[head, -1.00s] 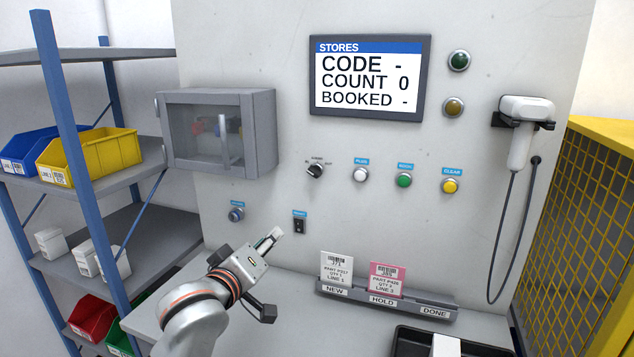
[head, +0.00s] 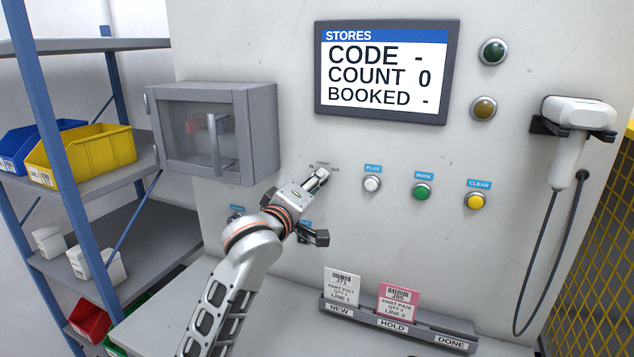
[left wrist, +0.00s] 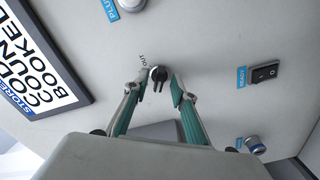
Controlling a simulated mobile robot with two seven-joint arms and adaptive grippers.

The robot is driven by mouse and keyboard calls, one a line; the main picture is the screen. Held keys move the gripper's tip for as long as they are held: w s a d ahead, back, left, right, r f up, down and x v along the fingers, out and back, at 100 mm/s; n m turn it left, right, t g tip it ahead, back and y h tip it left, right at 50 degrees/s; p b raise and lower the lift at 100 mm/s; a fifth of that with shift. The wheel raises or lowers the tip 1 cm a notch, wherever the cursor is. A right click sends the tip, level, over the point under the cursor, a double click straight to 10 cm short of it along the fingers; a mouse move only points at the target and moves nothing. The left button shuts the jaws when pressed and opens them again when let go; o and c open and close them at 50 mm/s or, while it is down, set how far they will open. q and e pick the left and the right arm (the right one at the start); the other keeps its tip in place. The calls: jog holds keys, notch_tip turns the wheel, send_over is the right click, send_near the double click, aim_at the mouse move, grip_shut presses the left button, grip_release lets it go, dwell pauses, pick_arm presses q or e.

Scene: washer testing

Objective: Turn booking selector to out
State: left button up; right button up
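The booking selector (left wrist: 158,74) is a small black knob on the grey wall panel, with the printed word OUT beside it in the left wrist view. My left gripper (left wrist: 156,88) is open, with one finger on each side of the knob and a visible gap to it. In the head view my left gripper (head: 319,180) is at the panel just below the selector's printed labels and hides most of the knob. Which mark the knob points to is hard to tell. My right gripper is not in view.
The screen (head: 384,72) reads CODE -, COUNT 0, BOOKED -. White (head: 372,184), green (head: 422,192) and yellow (head: 474,201) buttons sit right of the selector. A cabinet (head: 216,133) juts out at left, and a scanner (head: 572,140) hangs at right. A card rack (head: 398,322) stands below.

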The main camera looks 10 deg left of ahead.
pick_arm(q)
jog(key=shift+w, duration=0.55)
grip_shut()
jog(key=shift+m, duration=0.3)
jog(key=m, duration=2.3)
jog(key=shift+a, duration=0.15)
jog(key=shift+m, duration=0.3)
